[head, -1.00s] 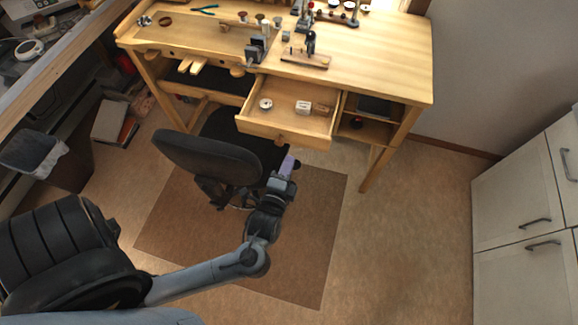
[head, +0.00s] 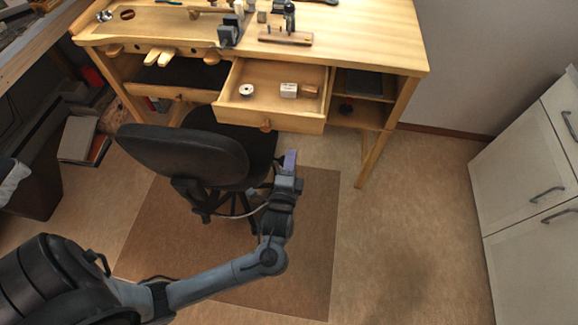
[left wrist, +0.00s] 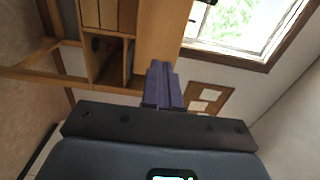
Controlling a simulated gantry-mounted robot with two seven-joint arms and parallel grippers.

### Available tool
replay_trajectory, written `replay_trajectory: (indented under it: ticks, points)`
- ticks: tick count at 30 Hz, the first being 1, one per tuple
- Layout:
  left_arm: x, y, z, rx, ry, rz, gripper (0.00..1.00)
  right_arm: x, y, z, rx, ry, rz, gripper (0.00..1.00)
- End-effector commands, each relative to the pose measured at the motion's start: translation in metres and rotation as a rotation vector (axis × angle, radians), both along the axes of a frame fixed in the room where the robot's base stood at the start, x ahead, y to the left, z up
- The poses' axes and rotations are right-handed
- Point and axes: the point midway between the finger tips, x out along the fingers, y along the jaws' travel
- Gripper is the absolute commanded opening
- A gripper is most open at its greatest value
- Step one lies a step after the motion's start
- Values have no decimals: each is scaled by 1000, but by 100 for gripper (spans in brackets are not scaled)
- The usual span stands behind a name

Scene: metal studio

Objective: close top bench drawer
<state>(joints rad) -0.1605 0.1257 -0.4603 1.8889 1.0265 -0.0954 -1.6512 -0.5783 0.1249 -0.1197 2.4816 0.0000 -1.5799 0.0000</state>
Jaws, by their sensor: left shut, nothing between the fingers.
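The top bench drawer (head: 268,118) stands pulled out from the wooden workbench (head: 345,32). A small round knob (head: 265,125) is on its front. Inside lie a white roll (head: 246,89), a small white box (head: 288,90) and a brown block (head: 310,91). My left gripper (head: 290,160) has purple fingers, is shut and empty, and is in front of and below the drawer front, apart from it. In the left wrist view the shut fingers (left wrist: 162,85) point toward wooden bench parts (left wrist: 110,20). My right gripper is in neither view.
A black office chair (head: 185,152) stands on a brown mat (head: 305,250), just left of my left gripper. An open shelf (head: 360,100) is right of the drawer. White cabinets (head: 530,170) stand at the right. The floor between is clear.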

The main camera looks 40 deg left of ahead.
Motion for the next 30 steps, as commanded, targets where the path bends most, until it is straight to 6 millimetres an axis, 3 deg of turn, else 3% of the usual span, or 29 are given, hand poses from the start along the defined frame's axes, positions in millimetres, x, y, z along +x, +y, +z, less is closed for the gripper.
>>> replay_trajectory:
  ticks: [6,15,30]
  points:
    - [36,22,-1,2,-2,1,0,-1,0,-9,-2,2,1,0]
    - [71,44,-1,1,-1,0,0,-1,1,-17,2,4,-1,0]
    - [82,50,0,-1,1,-1,0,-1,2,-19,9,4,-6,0]
